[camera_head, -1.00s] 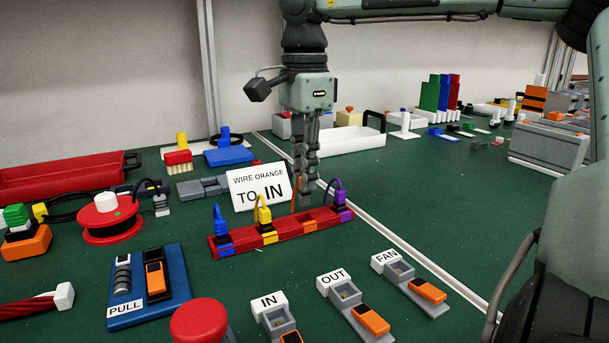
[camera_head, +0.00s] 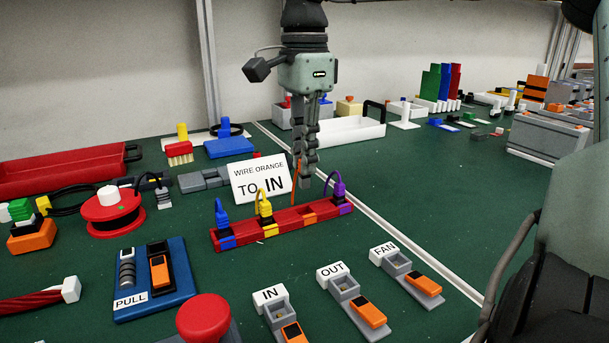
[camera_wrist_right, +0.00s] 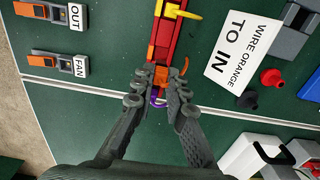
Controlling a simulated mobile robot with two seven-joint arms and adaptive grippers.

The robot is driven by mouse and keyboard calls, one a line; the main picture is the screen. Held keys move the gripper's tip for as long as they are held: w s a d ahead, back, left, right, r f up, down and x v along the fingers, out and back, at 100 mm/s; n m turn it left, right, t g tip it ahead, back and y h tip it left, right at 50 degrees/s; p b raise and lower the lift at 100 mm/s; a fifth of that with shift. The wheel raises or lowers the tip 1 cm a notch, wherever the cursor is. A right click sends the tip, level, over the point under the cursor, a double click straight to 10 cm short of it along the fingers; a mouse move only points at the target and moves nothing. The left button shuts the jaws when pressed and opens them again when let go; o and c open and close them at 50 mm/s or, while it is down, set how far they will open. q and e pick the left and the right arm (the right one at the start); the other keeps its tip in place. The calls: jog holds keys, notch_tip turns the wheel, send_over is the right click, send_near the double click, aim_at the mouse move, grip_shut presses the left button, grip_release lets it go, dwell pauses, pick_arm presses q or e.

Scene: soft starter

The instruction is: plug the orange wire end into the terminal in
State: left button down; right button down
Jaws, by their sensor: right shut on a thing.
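My right gripper (camera_head: 307,178) points down, shut on the orange wire end, just above the red wire rack (camera_head: 285,222). A thin part of the orange wire (camera_head: 295,181) shows beside the fingers in the head view. In the right wrist view, orange (camera_wrist_right: 161,76) shows between the fingertips (camera_wrist_right: 160,88); most of the plug is hidden. The rack's orange-marked place (camera_head: 310,215) looks empty. The IN terminal (camera_head: 278,312) is a grey block with an open socket, an orange lever (camera_head: 293,333) and a white IN label (camera_head: 269,295), at the front. My left gripper is not in view.
Blue (camera_head: 221,214), yellow (camera_head: 264,206) and purple (camera_head: 338,190) plugs stand in the rack. The OUT (camera_head: 345,287) and FAN (camera_head: 397,263) terminals lie right of IN. A sign (camera_head: 260,180) stands behind the rack. A red button (camera_head: 203,318) stands left of IN.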

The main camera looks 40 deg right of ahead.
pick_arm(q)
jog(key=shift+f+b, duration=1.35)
pick_arm(e)
jog(key=s+a, duration=1.2)
jog(key=a, duration=0.4)
jog(key=shift+s+a, duration=0.25)
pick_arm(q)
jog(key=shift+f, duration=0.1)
